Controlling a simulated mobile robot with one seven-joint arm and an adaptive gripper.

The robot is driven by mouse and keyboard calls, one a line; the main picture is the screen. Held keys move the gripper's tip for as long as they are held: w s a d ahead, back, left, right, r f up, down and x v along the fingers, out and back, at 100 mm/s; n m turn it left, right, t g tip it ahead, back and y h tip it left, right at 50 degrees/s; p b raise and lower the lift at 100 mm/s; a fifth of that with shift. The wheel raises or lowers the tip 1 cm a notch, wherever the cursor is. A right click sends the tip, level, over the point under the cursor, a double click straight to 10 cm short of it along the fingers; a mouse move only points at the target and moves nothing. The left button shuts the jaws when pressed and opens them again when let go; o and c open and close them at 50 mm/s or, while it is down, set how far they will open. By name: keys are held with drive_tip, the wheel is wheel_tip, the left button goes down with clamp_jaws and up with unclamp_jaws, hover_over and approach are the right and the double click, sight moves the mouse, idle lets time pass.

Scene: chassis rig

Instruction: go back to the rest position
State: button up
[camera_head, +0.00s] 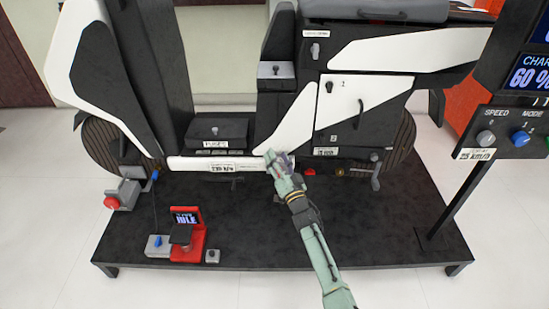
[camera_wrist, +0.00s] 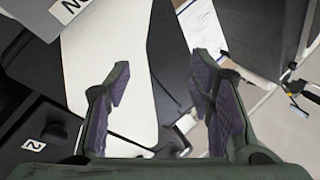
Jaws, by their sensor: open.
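My green gripper (camera_head: 278,163) is at the middle of the chassis rig in the head view, in front of the lower edge of the white body panel (camera_head: 288,122) and at the right end of the white labelled bar (camera_head: 215,165). My arm reaches up to it from the bottom of the picture. In the wrist view my gripper (camera_wrist: 160,88) has its two purple-padded fingers spread wide, with nothing held between them. The white panel (camera_wrist: 105,60) shows behind and between the fingers. I cannot tell whether the gripper touches the rig.
The rig stands on a black platform (camera_head: 400,225). A red unit with a display (camera_head: 188,232) and a red-knobbed lever (camera_head: 112,202) are at left. A control post with SPEED and MODE knobs (camera_head: 505,135) stands at right. The platform's front middle is mostly clear around my arm.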

drive_tip(key=shift+a+r, duration=0.5)
drive_tip(key=shift+a, duration=0.15)
